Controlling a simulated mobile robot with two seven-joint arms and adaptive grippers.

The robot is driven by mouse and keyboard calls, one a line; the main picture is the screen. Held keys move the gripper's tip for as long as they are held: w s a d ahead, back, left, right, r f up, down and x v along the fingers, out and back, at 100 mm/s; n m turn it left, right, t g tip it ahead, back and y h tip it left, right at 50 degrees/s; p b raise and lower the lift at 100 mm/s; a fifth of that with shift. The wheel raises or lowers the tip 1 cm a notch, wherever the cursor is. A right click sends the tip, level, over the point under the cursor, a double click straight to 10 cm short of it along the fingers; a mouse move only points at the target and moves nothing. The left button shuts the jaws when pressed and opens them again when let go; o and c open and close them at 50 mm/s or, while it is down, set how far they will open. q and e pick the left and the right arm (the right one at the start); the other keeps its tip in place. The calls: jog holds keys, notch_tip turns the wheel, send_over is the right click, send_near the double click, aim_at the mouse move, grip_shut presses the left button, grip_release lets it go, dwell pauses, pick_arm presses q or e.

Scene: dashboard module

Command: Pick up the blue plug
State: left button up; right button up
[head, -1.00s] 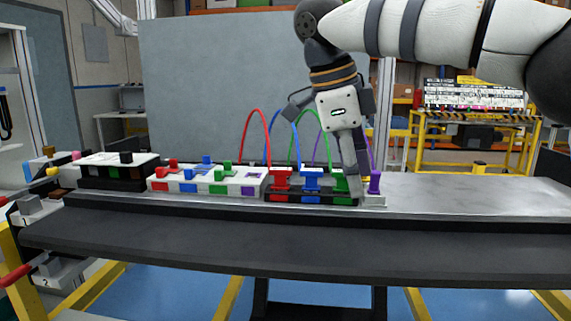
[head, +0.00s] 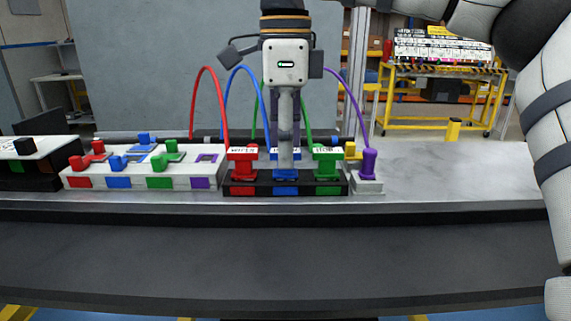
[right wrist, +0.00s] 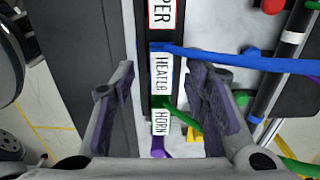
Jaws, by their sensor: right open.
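The blue plug (head: 285,175) stands in the black socket block (head: 240,190), between a red plug (head: 242,163) and a green plug (head: 327,163). My right gripper (head: 285,160) is over it, pointing down, and its finger hides most of the plug. In the right wrist view, my right gripper (right wrist: 160,75) is open. Its two fingers lie on either side of the plug's HEATER label (right wrist: 160,72), with a gap on each side. The blue cable (right wrist: 240,60) runs off to the right there. My left gripper is not in view.
A purple plug (head: 369,165) stands right of the block. A white block (head: 140,180) with coloured connectors is at left. Red (head: 207,70) and purple (head: 350,85) cables arch behind.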

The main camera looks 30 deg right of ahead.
notch_tip(320, 180, down, 2)
jog(key=shift+f, duration=0.15)
grip_shut()
jog(key=shift+w+r, duration=0.1)
jog(key=shift+r, duration=0.1)
notch_tip(320, 180, up, 2)
jog(key=shift+r, duration=0.15)
jog(key=s+a+r, duration=0.3)
jog(key=a+r, duration=0.7)
jog(key=a, duration=0.3)
jog(key=shift+s+a+r, duration=0.2)
jog(key=shift+s+a, duration=0.05)
jog(key=shift+s, duration=0.15)
